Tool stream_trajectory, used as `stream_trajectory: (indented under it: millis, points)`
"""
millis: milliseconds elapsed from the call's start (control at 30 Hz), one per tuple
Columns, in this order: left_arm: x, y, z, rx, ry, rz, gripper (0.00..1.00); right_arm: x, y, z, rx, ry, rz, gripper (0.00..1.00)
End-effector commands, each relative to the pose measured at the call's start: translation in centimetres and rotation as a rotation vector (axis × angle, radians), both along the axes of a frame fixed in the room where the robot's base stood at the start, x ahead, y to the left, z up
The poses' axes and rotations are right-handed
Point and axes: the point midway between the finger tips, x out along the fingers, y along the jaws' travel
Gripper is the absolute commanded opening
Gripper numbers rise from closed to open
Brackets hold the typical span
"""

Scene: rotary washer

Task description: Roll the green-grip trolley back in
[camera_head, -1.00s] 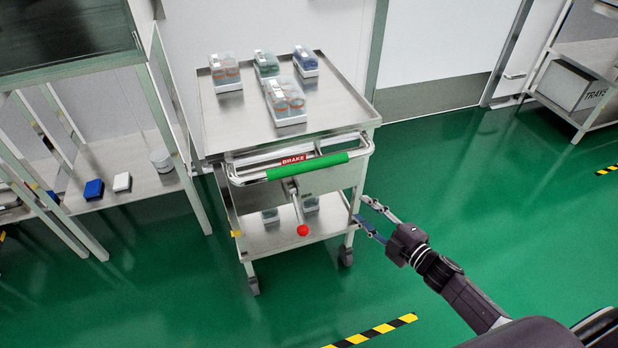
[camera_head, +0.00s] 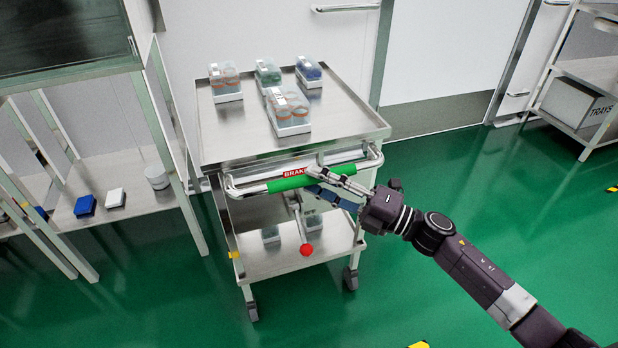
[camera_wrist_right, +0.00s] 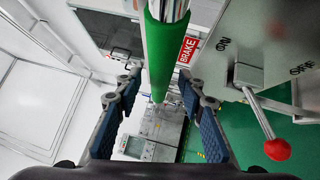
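The steel trolley (camera_head: 222,138) stands in the middle of the head view, its push bar facing me. The green grip (camera_head: 285,184) on that bar is partly covered by my right gripper (camera_head: 322,183). In the right wrist view the green grip (camera_wrist_right: 165,50) runs between the two spread fingers of my right gripper (camera_wrist_right: 158,88), with gaps on both sides. A red BRAKE label (camera_head: 297,171) sits behind the bar. The brake lever's red knob (camera_head: 306,249) hangs below; ON and OFF marks show beside the lever (camera_wrist_right: 258,112). My left gripper is out of view.
Several lidded containers (camera_head: 288,112) stand on the trolley top. A steel frame with a low shelf (camera_head: 130,203) is close on the left. A rack with a TRAYS box (camera_head: 575,103) is at the right. Green floor is free in front and right.

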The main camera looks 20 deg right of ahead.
Motion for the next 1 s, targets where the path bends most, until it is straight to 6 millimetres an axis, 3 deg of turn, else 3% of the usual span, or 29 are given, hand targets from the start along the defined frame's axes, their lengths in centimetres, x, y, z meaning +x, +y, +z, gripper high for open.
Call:
stream_trajectory:
  millis: [200, 533, 833, 1000]
  points:
    - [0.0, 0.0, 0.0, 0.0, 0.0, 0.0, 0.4, 1.4, 1.4, 0.3, 0.001, -0.001, -0.001, 0.36]
    - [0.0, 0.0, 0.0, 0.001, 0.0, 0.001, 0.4, 1.5, 1.6, 0.3, 0.0, 0.002, -0.002, 0.35]
    - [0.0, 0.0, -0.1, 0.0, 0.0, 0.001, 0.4, 1.5, 1.6, 0.3, 0.0, 0.002, -0.002, 0.02]
    - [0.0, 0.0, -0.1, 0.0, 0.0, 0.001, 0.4, 1.5, 1.6, 0.2, 0.0, 0.002, -0.002, 0.0]
